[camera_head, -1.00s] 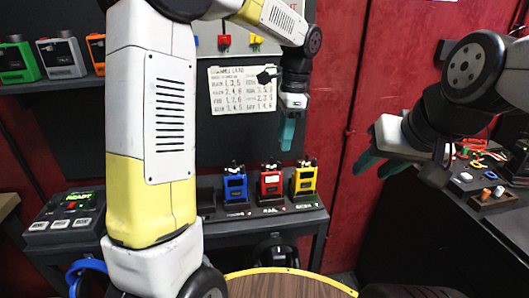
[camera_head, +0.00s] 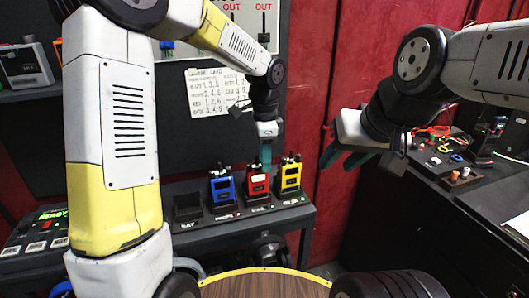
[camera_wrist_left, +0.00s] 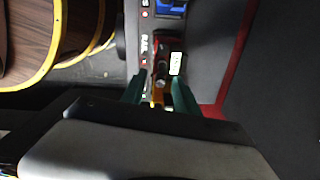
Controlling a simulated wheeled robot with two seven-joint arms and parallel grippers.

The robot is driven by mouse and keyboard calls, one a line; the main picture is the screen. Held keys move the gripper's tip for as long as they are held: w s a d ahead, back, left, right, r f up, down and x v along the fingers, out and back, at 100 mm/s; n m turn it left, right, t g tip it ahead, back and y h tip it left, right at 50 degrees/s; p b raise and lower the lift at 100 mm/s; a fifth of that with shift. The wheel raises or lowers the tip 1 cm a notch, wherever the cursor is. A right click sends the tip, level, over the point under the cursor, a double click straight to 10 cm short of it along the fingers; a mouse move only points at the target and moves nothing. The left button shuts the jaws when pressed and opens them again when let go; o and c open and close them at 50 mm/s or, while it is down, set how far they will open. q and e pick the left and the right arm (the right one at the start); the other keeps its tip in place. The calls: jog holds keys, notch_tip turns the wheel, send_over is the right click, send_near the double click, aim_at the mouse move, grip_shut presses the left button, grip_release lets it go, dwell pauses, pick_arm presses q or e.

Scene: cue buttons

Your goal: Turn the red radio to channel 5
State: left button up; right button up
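The red radio (camera_head: 257,184) stands upright in a dock on the dark shelf, between the blue radio (camera_head: 222,188) and the yellow radio (camera_head: 290,176). My left gripper (camera_head: 266,160) points down just above the red radio's top, its fingers overlapping in this view. In the left wrist view its two teal fingers (camera_wrist_left: 158,88) are apart, so it is open. Red casing and a lit display (camera_wrist_left: 176,63) show just beyond the fingertips. I cannot tell whether they touch the radio. The dial's setting is too small to read. My right gripper (camera_head: 355,166) is open and empty, at the right.
A card with number rows (camera_head: 217,92) hangs on the dark board. A box with a green READY display (camera_head: 50,216) sits at the left. An empty dock (camera_head: 187,208) is beside the blue radio. A bench with small parts (camera_head: 455,180) is at the right.

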pick_arm(q)
grip_shut()
jog(key=n, duration=0.3)
dwell(0.5)
grip_release()
